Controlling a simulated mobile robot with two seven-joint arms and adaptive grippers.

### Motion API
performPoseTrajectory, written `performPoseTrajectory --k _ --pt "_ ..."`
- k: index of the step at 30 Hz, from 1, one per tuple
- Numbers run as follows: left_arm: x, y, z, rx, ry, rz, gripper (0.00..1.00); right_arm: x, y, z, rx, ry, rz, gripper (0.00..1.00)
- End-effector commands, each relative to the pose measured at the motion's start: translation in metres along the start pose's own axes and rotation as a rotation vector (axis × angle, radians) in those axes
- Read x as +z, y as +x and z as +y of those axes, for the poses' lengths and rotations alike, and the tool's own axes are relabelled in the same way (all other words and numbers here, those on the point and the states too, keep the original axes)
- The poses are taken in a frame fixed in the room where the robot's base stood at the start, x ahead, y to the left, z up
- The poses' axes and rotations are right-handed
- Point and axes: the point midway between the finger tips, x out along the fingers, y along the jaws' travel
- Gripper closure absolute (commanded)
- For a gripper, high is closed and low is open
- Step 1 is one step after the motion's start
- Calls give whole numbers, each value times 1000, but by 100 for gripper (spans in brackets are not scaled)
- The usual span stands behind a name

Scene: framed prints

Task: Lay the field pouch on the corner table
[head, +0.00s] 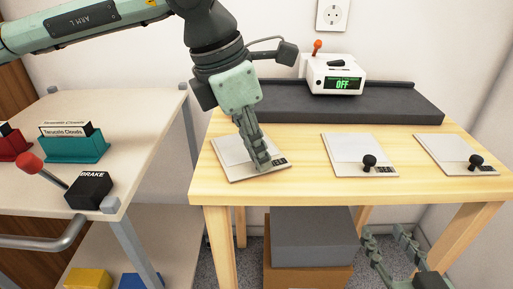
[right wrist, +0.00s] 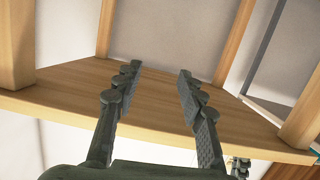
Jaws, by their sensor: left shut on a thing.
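Several flat pale plates lie in a row on the light wooden table (head: 305,187). The middle plate (head: 350,147) and right plate (head: 440,146) each bear a black knob and a small dark label. My left gripper (head: 262,162) reaches down to the lower right part of the left plate (head: 232,153) and is shut there; its fingers hide any knob. I cannot tell which plate, if any, is the field pouch. My right gripper (head: 394,240) is open, below the table's front edge. Its spread fingers (right wrist: 155,82) are empty in the right wrist view, before a wooden surface (right wrist: 70,92).
A white device (head: 333,75) reading OFF stands on a dark slab (head: 400,106) at the table's back. At left, a trolley (head: 130,125) carries a teal holder (head: 75,148) and a black BRAKE box (head: 88,192).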

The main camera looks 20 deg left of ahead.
Motion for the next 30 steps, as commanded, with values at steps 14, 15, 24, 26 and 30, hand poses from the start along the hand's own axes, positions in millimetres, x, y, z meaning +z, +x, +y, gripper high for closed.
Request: performPoseTrajectory --k 14,15,24,26,30 --pt "0 0 0 1 0 -1 100 -7 1 -3 -6 3 34 60" --pt "0 0 0 0 0 -1 79 -10 1 -3 -7 4 42 60" --pt "0 0 0 1 0 -1 62 -11 2 -4 -8 4 44 60" --pt "0 0 0 1 0 -1 62 -10 2 -4 -8 4 43 60" --pt "0 -1 0 1 0 -1 62 -10 1 -4 -8 3 35 60"
